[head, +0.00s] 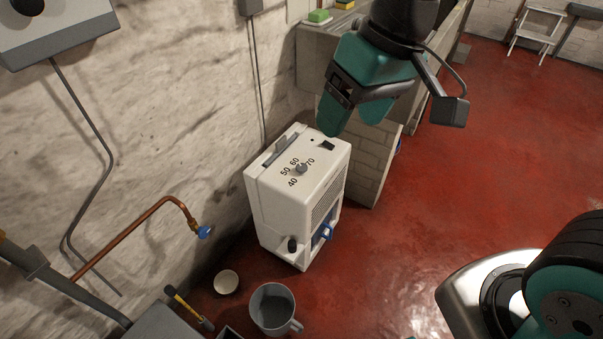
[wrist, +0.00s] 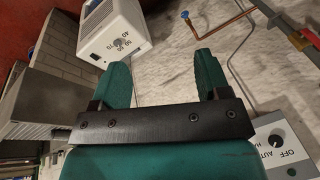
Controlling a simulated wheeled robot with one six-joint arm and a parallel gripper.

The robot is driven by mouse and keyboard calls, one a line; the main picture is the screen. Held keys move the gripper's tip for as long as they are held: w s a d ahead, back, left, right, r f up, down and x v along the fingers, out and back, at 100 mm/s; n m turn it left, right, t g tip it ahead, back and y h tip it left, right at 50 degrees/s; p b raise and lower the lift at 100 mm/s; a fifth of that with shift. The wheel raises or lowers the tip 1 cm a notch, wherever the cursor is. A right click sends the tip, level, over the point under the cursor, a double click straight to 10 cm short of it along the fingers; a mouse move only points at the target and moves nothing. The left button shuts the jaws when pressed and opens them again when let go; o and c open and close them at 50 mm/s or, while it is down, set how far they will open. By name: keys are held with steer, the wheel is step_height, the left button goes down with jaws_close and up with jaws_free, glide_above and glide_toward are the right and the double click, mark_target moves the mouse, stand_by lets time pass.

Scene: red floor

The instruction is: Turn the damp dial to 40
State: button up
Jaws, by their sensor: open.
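The white dehumidifier (head: 290,200) stands on the red floor by the wall in the head view. Its top carries a small grey dial (head: 302,168) with the numbers 40, 50, 60 and 70 around it. Which number the dial points to is too small to tell. My gripper (head: 348,122) is above and beyond the dial, to its upper right in the head view, touching nothing. In the wrist view my gripper (wrist: 160,73) has its two green fingers wide apart and empty. The dehumidifier (wrist: 118,32) and dial (wrist: 117,43) show there beyond the left finger.
A copper pipe (head: 150,215) with a blue tap runs along the wall. A block structure (head: 372,160) stands behind the dehumidifier.

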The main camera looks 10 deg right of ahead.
steer(key=w+a+f+m+t+h+b, duration=0.1)
steer(key=w+f+m+t+h+b, duration=0.15)
steer(key=w+f+m+b, duration=1)
steer(key=n+h+b, duration=0.2)
steer(key=h+b, duration=0.1)
steer(key=b, duration=0.1)
glide_toward(302, 167)
steer(key=shift+t, duration=0.25)
steer(key=b+x, duration=0.2)
steer(key=x, duration=0.6)
steer(key=shift+f, duration=0.4)
steer(key=c, duration=0.9)
